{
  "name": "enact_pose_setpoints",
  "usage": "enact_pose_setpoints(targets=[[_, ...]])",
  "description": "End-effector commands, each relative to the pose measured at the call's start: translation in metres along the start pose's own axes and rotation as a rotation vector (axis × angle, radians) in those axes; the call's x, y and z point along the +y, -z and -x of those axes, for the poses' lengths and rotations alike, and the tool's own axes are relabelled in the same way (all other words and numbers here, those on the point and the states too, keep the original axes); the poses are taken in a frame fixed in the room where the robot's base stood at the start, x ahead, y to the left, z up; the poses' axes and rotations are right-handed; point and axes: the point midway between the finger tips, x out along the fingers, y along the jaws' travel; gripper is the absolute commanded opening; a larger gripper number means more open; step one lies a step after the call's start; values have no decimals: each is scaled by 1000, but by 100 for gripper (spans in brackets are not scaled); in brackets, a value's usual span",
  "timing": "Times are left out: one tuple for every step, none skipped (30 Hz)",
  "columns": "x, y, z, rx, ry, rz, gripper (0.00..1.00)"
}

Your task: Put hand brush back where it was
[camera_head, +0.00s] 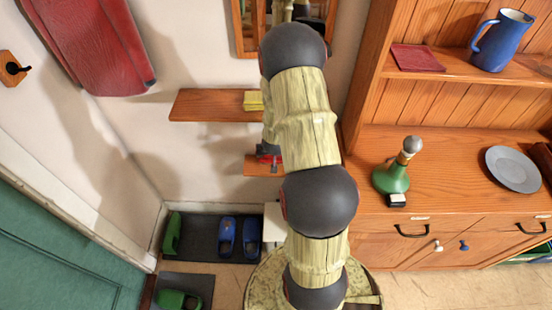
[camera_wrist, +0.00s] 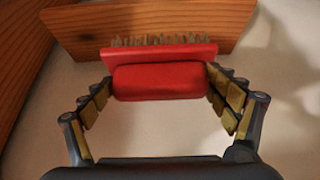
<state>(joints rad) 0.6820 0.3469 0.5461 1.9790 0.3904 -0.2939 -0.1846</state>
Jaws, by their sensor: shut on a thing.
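The hand brush (camera_wrist: 160,80) is red with pale bristles. My gripper (camera_wrist: 160,82) is shut on its red body, one finger at each side. In the wrist view the bristles point up the picture, in front of a wooden board (camera_wrist: 225,20); whether they touch it I cannot tell. In the head view a small red part of the brush (camera_head: 268,150) shows just above the small lower wooden shelf (camera_head: 257,168). My arm hides most of the gripper, the brush and the right part of that shelf there.
A longer wooden shelf (camera_head: 205,105) with a yellow item (camera_head: 253,101) is above. A wooden dresser (camera_head: 450,200) with a green bottle (camera_head: 392,178) stands at right. Shoes lie on dark mats (camera_head: 200,240) below. Bare wall is left of the shelves.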

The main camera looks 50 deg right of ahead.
Motion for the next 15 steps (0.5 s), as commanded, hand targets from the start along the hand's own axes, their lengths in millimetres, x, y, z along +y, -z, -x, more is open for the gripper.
enact_pose_setpoints(targets=[[-1,0,-6,0,0,0,50],[-1,-1,-9,-1,0,0,50],[-1,-6,-15,-2,0,1,50],[-1,-9,-19,-2,0,1,50],[-1,-12,-23,-3,0,2,50],[-1,-14,-28,-3,0,2,50],[-1,-16,-30,-2,0,2,50],[0,-16,-32,-1,0,1,50],[-1,-16,-32,0,0,0,50],[-1,-16,-32,0,0,0,50],[-1,-16,-31,1,0,0,50],[-1,-15,-31,1,0,0,50],[-1,-15,-30,1,0,0,50],[-1,-15,-30,1,0,0,50],[-1,-15,-30,1,0,0,50]])
